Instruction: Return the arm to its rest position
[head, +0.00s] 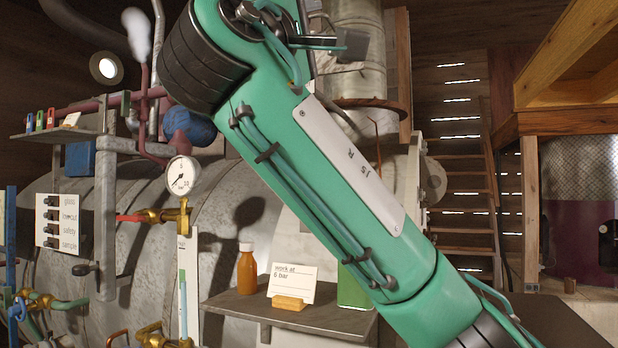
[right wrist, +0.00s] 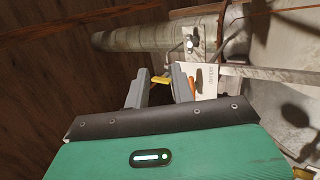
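My right arm (head: 330,190), green with dark joints, crosses the head view from the lower right to the top. Its right gripper (head: 340,42) is near the top middle, partly cut off and hard to make out there. In the right wrist view the two grey fingers of this gripper (right wrist: 160,84) stand apart with a gap between them. A small yellow thing (right wrist: 161,79) shows at the fingertips; it looks to lie beyond them, and I cannot tell its distance. My left gripper is not in view.
A large grey tank (head: 140,215) with a pressure gauge (head: 181,176) and brass valves fills the left. A shelf (head: 240,306) holds an orange bottle (head: 247,268) and a "work at 6 bar" card (head: 292,282). Wooden stairs (head: 465,195) stand behind at right.

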